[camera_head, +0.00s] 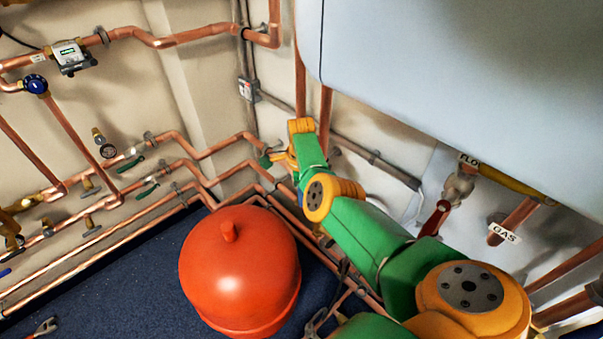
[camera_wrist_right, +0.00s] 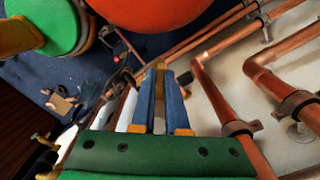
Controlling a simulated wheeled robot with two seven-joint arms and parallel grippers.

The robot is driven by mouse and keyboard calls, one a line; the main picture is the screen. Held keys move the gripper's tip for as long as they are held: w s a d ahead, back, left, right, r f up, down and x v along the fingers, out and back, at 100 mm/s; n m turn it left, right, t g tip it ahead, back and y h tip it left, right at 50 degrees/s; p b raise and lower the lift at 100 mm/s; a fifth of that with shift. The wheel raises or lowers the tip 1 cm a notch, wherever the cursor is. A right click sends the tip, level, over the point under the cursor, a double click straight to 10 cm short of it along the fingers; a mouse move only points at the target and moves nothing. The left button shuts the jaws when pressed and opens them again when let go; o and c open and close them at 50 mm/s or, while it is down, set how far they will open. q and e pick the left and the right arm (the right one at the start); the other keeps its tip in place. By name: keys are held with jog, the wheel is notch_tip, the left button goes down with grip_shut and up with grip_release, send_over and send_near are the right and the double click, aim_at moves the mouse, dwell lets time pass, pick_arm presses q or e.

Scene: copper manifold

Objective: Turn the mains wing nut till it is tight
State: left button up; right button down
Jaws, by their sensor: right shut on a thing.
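My right arm (camera_head: 345,220), green and orange, reaches up to the copper pipes in the corner. My left gripper is in neither view.
A red tank (camera_head: 238,265) stands on the dark blue floor (camera_head: 140,280), close below the arm. A large white casing (camera_head: 460,80) hangs above it. A red lever valve (camera_head: 436,217) sticks out at right. A meter (camera_head: 72,56) and several valves are at left.

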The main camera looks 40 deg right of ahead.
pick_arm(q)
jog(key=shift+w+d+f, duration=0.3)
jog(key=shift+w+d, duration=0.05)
pick_arm(e)
jog(key=shift+w+d+m, duration=0.25)
jog(key=shift+m, duration=0.5)
jog(key=shift+w+d+m, duration=0.2)
jog(key=shift+w+m, duration=0.05)
jog(key=shift+m, duration=0.5)
jog(key=c, duration=0.9)
grip_release()
pick_arm(q)
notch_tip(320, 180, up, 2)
jog(key=shift+p, duration=0.75)
pick_arm(e)
notch_tip(320, 180, up, 7)
jog(key=shift+r, duration=0.1)
